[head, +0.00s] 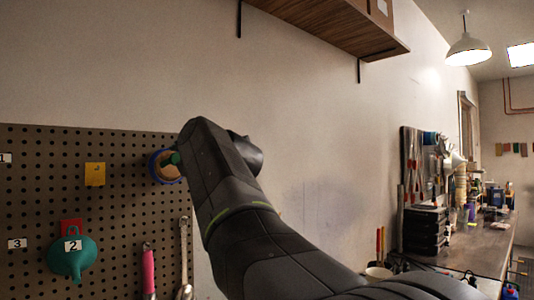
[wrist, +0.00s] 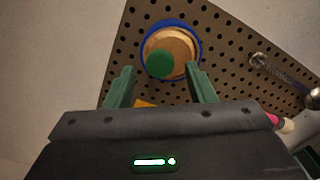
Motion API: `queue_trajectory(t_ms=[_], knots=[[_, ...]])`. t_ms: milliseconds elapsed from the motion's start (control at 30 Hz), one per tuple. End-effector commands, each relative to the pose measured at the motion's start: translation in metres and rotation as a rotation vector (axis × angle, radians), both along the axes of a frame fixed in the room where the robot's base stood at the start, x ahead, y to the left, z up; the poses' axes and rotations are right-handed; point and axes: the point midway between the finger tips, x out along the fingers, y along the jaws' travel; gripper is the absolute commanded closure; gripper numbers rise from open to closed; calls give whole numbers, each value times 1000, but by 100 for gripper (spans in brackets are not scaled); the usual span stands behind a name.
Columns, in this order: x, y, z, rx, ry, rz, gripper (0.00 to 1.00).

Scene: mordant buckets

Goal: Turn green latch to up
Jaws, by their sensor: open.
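The green latch appears in the wrist view as a round green end (wrist: 160,64) on a tan wooden disc (wrist: 178,40) with a blue rim (wrist: 146,38). The disc is on the pegboard. My gripper (wrist: 160,68) is open, its two green fingers on either side of the green end in the picture. I cannot tell whether they touch it. In the head view, the disc's blue rim (head: 153,172) shows just left of my wrist, with a small green part in front. My arm hides the disc's right side. The latch's pointing direction is unclear.
The pegboard (head: 120,205) holds a yellow note (head: 95,174), a teal funnel (head: 72,258), a pink-handled tool (head: 148,270) and a wrench (head: 184,265). A wooden shelf (head: 330,28) is overhead. A cluttered workbench (head: 485,245) stands at right.

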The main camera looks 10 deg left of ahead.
Motion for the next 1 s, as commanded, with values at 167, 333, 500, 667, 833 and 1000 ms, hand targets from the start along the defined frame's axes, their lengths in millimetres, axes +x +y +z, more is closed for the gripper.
queue_trajectory(t_ms=[167,333,500,667,833,1000], knots=[[18,22,2,-2,1,0,50],[26,30,0,-1,1,0,50],[28,32,0,0,0,-1,50],[27,32,0,0,0,-1,54],[27,32,0,0,0,-1,87],[27,32,-1,2,3,-1,92]])
